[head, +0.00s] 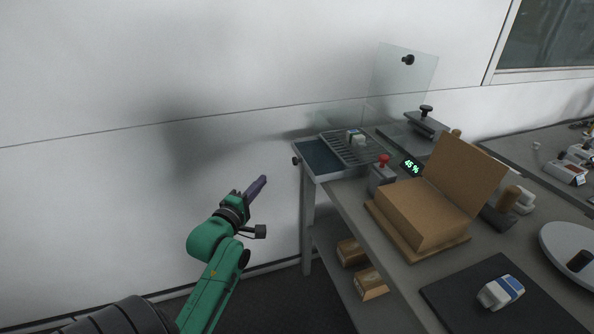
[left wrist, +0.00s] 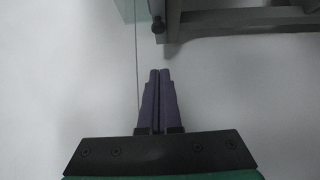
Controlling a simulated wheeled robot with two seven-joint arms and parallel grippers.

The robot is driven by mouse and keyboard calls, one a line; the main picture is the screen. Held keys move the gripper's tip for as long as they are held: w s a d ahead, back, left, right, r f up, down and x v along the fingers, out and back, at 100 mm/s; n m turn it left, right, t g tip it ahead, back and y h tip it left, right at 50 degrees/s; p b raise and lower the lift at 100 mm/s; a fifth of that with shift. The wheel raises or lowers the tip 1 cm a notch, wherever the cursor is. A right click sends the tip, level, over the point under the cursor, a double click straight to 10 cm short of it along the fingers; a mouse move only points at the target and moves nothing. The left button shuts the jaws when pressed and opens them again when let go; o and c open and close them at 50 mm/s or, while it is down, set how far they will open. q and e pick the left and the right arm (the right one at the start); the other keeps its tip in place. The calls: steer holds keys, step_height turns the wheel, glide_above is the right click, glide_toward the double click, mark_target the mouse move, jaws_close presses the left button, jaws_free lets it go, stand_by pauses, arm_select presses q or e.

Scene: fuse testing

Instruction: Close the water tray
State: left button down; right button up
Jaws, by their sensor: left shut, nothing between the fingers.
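The water tray (head: 318,157) is a shallow, dark blue tray at the left end of the grey table, sticking out to the left of a metal grate. A small dark knob (head: 295,160) is on its left end. A dark knob also shows near the top of the left wrist view (left wrist: 158,25), ahead of my fingers. My left gripper (head: 263,180) has purple fingers, shut and empty, left of the tray and apart from it. Its closed fingertips also show in the left wrist view (left wrist: 160,72). My right gripper is not in view.
A white and blue fuse-like part (head: 355,137) sits on the metal grate (head: 362,153). A clear panel (head: 394,72) with a black knob stands upright behind. A red-topped switch (head: 383,160) and an open cardboard box (head: 418,214) are to the right. Space left of the table is free.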

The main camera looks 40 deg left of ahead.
arm_select(q)
steer(key=w, duration=1)
steer(key=shift+w+d, duration=0.3)
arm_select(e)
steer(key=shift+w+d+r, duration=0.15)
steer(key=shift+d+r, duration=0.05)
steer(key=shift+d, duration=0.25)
